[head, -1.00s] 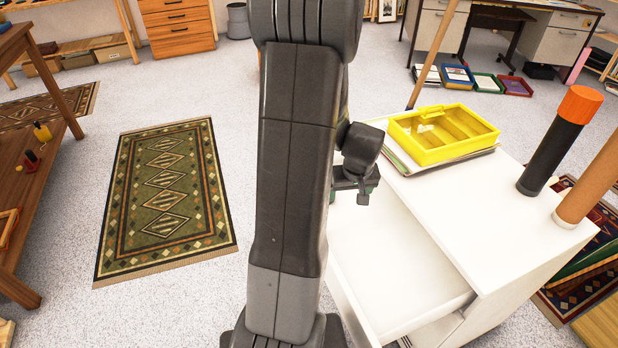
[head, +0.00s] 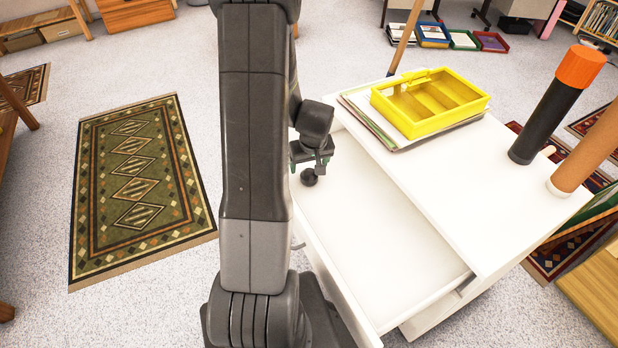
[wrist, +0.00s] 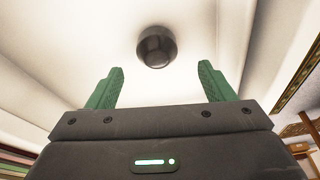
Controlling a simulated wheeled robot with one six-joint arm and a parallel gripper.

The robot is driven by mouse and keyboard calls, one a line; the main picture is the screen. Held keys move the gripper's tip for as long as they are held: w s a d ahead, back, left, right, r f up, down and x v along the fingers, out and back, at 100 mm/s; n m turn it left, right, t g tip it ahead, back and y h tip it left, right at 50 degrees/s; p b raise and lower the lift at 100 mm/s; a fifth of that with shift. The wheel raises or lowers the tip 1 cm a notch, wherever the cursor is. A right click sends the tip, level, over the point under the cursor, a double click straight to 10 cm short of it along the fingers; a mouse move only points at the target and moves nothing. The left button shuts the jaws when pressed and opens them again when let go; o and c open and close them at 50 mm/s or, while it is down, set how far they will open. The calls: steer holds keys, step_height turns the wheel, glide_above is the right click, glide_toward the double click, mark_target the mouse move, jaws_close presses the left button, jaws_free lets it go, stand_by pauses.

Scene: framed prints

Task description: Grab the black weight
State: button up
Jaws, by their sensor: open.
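The black weight, a dark round shiny thing, shows in the wrist view (wrist: 156,47) on the pale drawer floor, ahead of my fingertips and roughly centred between them. In the head view the dark ball (head: 309,177) shows just below my gripper (head: 312,160), inside the open white drawer (head: 375,230). In the wrist view my gripper's (wrist: 160,88) two green fingers stand apart with nothing between them. The fingers do not appear to touch the weight. My arm hides part of the drawer's left side in the head view.
The white cabinet top (head: 450,185) stands right of the drawer, higher than its floor. It bears a yellow tray (head: 431,122) on papers, a black tube with an orange cap (head: 545,120) and a brown tube (head: 590,150). A green rug (head: 140,185) lies left on open floor.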

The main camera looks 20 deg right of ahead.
mark_target(310, 172)
steer(key=x, duration=0.2)
steer(key=b+x, duration=0.1)
steer(key=x, duration=0.1)
steer(key=shift+s+d+f, duration=0.15)
steer(key=shift+s+f, duration=0.05)
steer(key=shift+s, duration=0.1)
steer(key=shift+w+f, duration=0.25)
steer(key=shift+f, duration=0.35)
steer(key=shift+c, duration=0.4)
steer(key=c, duration=1.1)
